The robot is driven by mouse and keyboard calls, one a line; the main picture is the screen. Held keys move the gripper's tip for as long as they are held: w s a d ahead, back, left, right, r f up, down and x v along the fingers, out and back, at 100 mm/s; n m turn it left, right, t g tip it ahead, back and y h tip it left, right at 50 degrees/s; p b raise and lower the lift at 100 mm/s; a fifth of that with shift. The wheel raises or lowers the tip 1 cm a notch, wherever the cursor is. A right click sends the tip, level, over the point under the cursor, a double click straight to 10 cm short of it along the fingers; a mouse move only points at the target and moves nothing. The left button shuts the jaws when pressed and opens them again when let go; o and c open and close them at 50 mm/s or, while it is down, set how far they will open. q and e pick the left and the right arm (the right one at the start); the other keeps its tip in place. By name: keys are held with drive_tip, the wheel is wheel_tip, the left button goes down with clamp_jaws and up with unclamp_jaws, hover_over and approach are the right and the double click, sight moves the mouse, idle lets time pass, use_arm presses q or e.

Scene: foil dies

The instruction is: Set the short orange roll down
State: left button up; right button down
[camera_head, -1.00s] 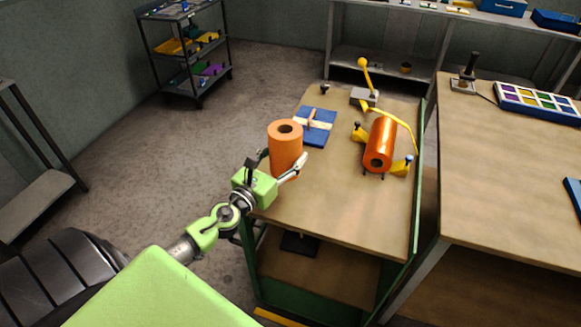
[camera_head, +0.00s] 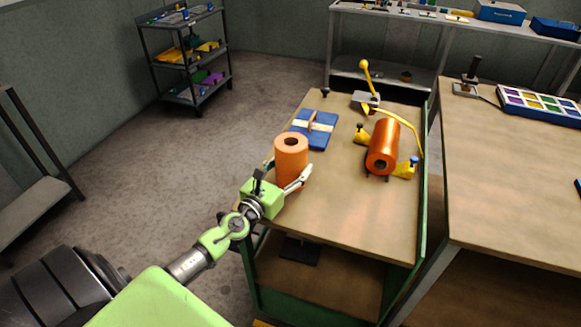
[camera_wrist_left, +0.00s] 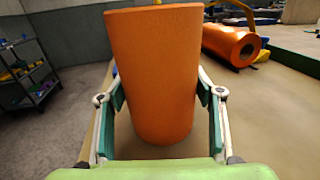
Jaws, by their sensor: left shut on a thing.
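The short orange roll (camera_head: 291,160) is upright at the left edge of the wooden cart top, its dark core hole facing up. It fills the middle of the left wrist view (camera_wrist_left: 153,70). My left gripper (camera_head: 284,179) is shut on it, with one finger on each side, as the left wrist view (camera_wrist_left: 160,110) shows. Whether the roll's base touches the top is hard to tell. My right gripper is not in view.
A shiny orange roll (camera_head: 384,146) lies on a yellow stand on the cart top (camera_head: 340,215). A blue board (camera_head: 314,130) lies behind the short roll, and a grey device with a yellow lever (camera_head: 366,98) stands farther back. The front of the top is clear.

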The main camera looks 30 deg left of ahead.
use_arm(q)
drive_tip(key=o, duration=1.2)
drive_tip(key=shift+f, duration=0.1)
drive_tip(key=shift+c, duration=0.2)
drive_tip(key=o, duration=0.3)
drive_tip(key=shift+o, duration=0.2)
drive_tip(key=shift+s, duration=0.1)
drive_tip(key=s, duration=0.3)
drive_tip(key=s+b, duration=0.1)
drive_tip(key=s, duration=0.3)
drive_tip(key=s+b, duration=0.1)
drive_tip(key=s, duration=0.2)
drive_tip(key=shift+s+d, duration=0.2)
drive_tip(key=shift+d, duration=0.05)
drive_tip(key=shift+s+b, duration=0.45)
drive_tip(key=shift+s, duration=0.25)
